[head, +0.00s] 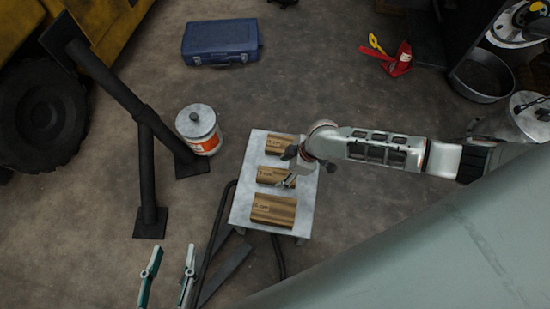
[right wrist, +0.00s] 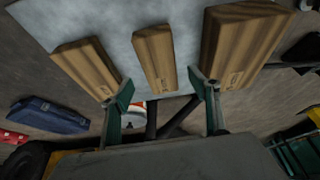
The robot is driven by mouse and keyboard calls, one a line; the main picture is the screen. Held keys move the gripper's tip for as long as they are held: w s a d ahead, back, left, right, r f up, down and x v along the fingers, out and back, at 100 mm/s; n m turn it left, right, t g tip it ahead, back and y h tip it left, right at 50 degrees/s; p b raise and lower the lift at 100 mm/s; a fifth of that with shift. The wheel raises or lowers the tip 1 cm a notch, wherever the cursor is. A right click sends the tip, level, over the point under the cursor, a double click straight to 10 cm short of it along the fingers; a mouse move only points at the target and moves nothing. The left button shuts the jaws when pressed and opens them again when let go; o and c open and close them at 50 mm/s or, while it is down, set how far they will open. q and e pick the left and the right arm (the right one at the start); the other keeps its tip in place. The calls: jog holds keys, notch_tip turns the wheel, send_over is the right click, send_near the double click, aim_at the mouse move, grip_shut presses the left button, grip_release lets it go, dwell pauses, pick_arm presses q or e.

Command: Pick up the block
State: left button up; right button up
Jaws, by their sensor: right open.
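Three wooden blocks lie side by side on a small pale table (head: 242,205) in the head view: a far block (head: 278,146), a middle block (head: 268,175) and a near block (head: 273,211). My right gripper (head: 288,181) is over the table by the right end of the middle block, partly hiding it. In the right wrist view, the right gripper (right wrist: 163,92) is open and empty. Its fingers appear on either side of the middle block's (right wrist: 156,58) lower end; contact cannot be told. My left gripper (head: 172,252) is open and empty, left of and nearer than the table.
A white bucket (head: 199,130) with an orange label stands left of the table, beside a black post frame (head: 120,95). A blue toolbox (head: 221,42) and a red tool (head: 400,60) lie at the back. Dark bars (head: 225,268) lie by the table's near-left side.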

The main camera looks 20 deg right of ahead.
aim_at(278, 176)
jog(key=shift+s+a+f, duration=0.1)
jog(key=shift+a+f, duration=0.05)
jog(key=shift+f, duration=0.4)
jog(key=b+x, duration=0.1)
jog(key=x, duration=0.1)
jog(key=b+x, duration=0.1)
jog(key=shift+s+f, duration=0.15)
jog(key=shift+f, duration=0.3)
jog(key=shift+a+f+b, duration=0.1)
jog(key=shift+f+b, duration=0.05)
jog(key=shift+b, duration=0.2)
jog(key=shift+w+r, duration=0.3)
jog(key=shift+w, duration=0.15)
pick_arm(q)
jog(key=d+n, duration=0.2)
jog(key=shift+d+r+h, duration=0.15)
jog(key=shift+d+h, duration=0.15)
jog(key=shift+d, duration=0.1)
pick_arm(e)
jog(key=c, duration=1.3)
pick_arm(q)
jog(key=shift+r, duration=0.1)
pick_arm(e)
jog(key=shift+r, duration=0.1)
